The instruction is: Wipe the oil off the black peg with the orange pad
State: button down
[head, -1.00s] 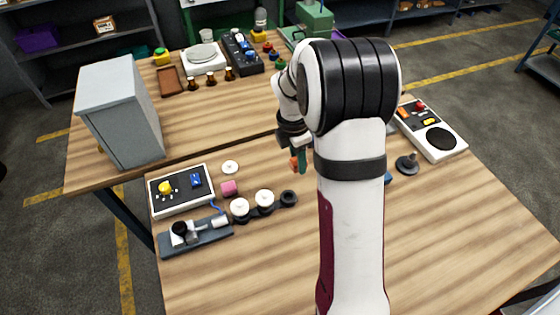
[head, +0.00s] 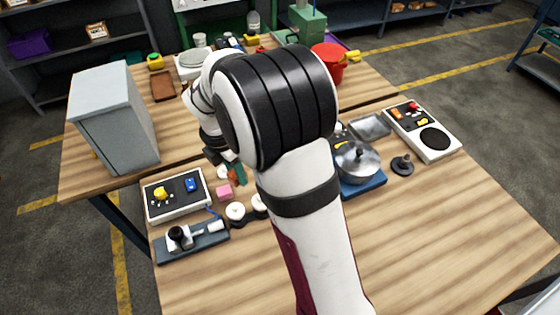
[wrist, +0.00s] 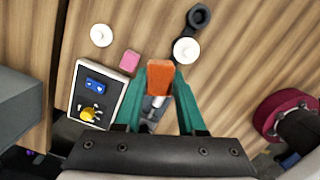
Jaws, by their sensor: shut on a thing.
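My gripper (wrist: 160,82), with green fingers, is shut on the orange pad (wrist: 160,74). In the head view my gripper (head: 234,172) is left of my arm, above the near table, close to the pink block; a bit of the orange pad (head: 232,177) shows there. A black peg on a round dark base (head: 402,166) stands upright at the right of the near table, well away from my gripper. I cannot make out oil on it.
Below my gripper are a pink block (head: 224,191), a switch panel (head: 176,195), a slate fixture (head: 192,243) and white discs (head: 235,211). A metal pot (head: 357,162) on a blue base and a control box (head: 424,131) are at the right.

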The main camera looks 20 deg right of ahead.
aim_at(181, 231)
jog(key=s+a+r+n, duration=0.1)
jog(key=s+a+n, duration=0.15)
jog(key=a, duration=0.55)
jog(key=s+a+r+n, duration=0.1)
jog(key=s+a+n, duration=0.15)
jog(key=a, duration=0.55)
jog(key=shift+t, duration=0.3)
jog(key=shift+f, duration=3.25)
jog(key=shift+w+a+f, duration=0.3)
jog(key=shift+a+f, duration=0.1)
jog(key=shift+f, duration=0.2)
jog(key=shift+w+a, duration=0.3)
jog(key=shift+a, duration=0.4)
jog(key=shift+w+a, duration=0.3)
jog(key=shift+a, duration=0.35)
jog(key=shift+s+d+f, duration=0.1)
jog(key=shift+s+d, duration=0.25)
jog(key=shift+d, duration=0.45)
jog(key=shift+s+d, duration=0.35)
jog(key=shift+d, duration=0.45)
jog(key=shift+s+d, duration=0.1)
jog(key=shift+d, duration=0.1)
notch_tip(181, 231, up, 8)
